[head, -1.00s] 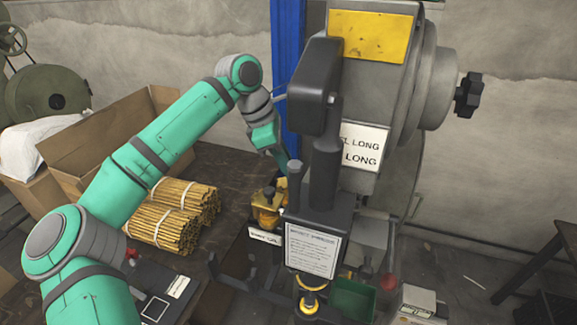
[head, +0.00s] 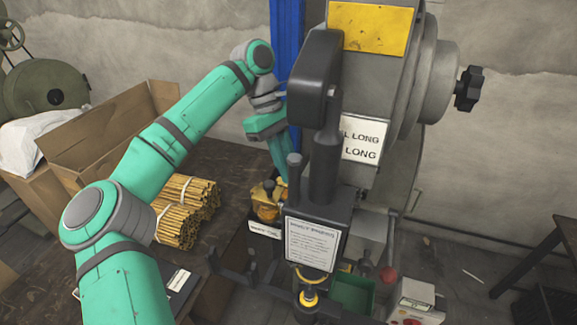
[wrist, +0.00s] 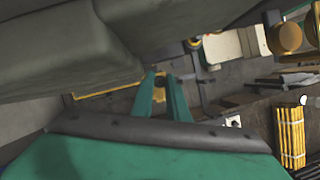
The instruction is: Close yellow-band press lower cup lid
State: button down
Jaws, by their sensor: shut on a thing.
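The grey press (head: 385,95) with a yellow plate (head: 368,28) on its head fills the middle of the head view. A yellow ring (head: 309,298) shows low on its front. My gripper reaches down behind the press's dark lever, and its fingertips are hidden in the head view. In the wrist view my gripper (wrist: 161,84) has its two teal fingers close together on a small dark part (wrist: 160,80). A yellow strip (wrist: 110,90) lies beside the fingertips. I cannot make out the lower cup lid's outline or how far it stands open.
An amber-coloured container (head: 267,208) stands left of the press front. Bundled yellow sticks (head: 183,210) and an open cardboard box (head: 110,130) are on the bench at left. A blue post (head: 288,60) rises behind.

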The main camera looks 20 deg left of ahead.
dwell(0.6)
jog(key=c, duration=1.7)
grip_release()
jog(key=shift+c, duration=0.2)
jog(key=shift+r, duration=0.1)
jog(key=v, duration=1)
jog(key=shift+r, duration=0.3)
jog(key=shift+w+a, duration=0.15)
jog(key=shift+w, duration=0.05)
